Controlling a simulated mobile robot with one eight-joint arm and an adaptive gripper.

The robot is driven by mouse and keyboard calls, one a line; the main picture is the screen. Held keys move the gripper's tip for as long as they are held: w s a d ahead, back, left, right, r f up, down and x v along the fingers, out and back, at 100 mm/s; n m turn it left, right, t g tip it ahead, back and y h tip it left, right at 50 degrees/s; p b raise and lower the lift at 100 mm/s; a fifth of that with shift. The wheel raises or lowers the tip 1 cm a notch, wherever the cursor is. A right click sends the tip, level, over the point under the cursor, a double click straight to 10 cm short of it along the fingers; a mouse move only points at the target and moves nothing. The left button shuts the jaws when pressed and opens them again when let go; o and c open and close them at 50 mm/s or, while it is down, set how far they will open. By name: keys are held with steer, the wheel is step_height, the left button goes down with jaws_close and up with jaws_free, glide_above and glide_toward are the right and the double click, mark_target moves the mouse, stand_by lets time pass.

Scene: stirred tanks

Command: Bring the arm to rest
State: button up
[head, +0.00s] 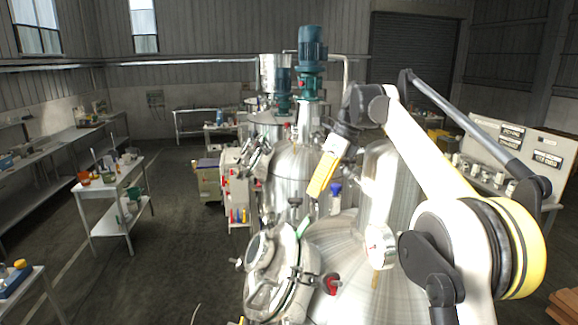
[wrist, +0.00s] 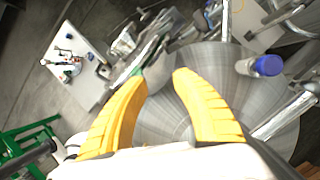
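My arm reaches from the lower right over the steel tanks in the head view, bent at the elbow. My gripper (head: 318,190) hangs at its end with yellow fingers pointing down and left, above the large steel tank (head: 335,262). In the wrist view my gripper (wrist: 162,80) has its two yellow fingers apart with nothing between them. The tank's brushed top (wrist: 165,118) shows beyond the fingers. A clear bottle with a blue cap (head: 335,200) is close to the gripper in the head view. It also shows right of the fingers in the wrist view (wrist: 262,66).
A round hatch (head: 272,275) and a gauge (head: 379,246) are on the near tank. A teal motor (head: 312,45) tops the tank behind. A white cart (head: 110,190) stands at left, a panel bench (head: 520,150) at right. Open floor (head: 175,240) lies left of the tanks.

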steer(key=s+d+f+n+t+h, duration=0.15)
steer(key=s+d+n, duration=0.25)
steer(key=s+n, duration=0.65)
steer(key=s+d+n+t+h, duration=0.25)
steer(key=s+d+n, duration=0.2)
steer(key=s, duration=1.15)
steer(key=s+d+f+n+t, duration=0.3)
steer(key=s+f+n, duration=0.5)
steer(key=s+f, duration=0.55)
step_height(320, 180, down, 40)
steer(key=w+b, duration=0.1)
steer(key=b, duration=4)
steer(key=shift+f, duration=0.25)
